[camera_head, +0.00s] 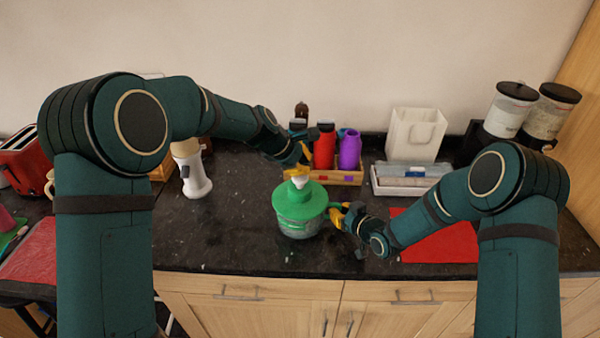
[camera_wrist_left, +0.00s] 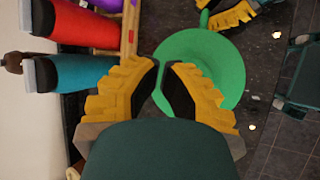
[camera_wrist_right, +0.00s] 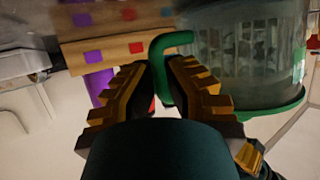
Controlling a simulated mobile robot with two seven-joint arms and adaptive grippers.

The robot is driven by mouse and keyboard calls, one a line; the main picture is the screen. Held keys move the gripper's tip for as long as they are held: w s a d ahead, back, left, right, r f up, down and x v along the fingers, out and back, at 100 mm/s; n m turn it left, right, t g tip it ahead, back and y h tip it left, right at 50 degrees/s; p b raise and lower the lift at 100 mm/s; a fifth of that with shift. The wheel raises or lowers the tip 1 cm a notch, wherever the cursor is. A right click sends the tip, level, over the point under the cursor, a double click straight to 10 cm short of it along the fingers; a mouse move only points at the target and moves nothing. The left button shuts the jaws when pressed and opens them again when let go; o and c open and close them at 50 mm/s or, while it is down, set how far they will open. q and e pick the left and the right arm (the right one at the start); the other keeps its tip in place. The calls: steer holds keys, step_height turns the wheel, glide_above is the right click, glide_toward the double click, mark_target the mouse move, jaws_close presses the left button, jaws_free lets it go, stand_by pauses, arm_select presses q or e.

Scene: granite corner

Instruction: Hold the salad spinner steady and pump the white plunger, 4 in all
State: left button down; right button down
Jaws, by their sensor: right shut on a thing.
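The salad spinner stands upright on the dark counter, with a green lid (camera_head: 299,203) over a clear bowl (camera_head: 299,231). Its white plunger (camera_head: 299,182) rises from the lid's middle. My left gripper (camera_head: 298,170) is over the plunger, its fingertips close together; whether they touch it is unclear. In the left wrist view the fingers (camera_wrist_left: 161,66) overlap the green lid (camera_wrist_left: 205,65) and the plunger is hidden. My right gripper (camera_head: 340,215) is at the spinner's right side. In the right wrist view its fingers (camera_wrist_right: 158,72) are shut on the green side handle (camera_wrist_right: 168,42).
A wooden crate (camera_head: 347,178) with red and purple bottles stands behind the spinner. A red mat (camera_head: 440,240) lies to the right, and a white tray (camera_head: 405,188) sits behind it. A white appliance (camera_head: 192,172) stands to the left. The counter left of the spinner is clear.

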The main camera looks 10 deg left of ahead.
arm_select(q)
steer(key=shift+f, duration=0.95)
stand_by(0.6)
steer(key=shift+r, duration=2)
steer(key=shift+r, duration=2.55)
arm_select(e)
steer(key=c, duration=1.1)
jaws_free()
steer(key=shift+o, duration=0.2)
steer(key=v, duration=1.2)
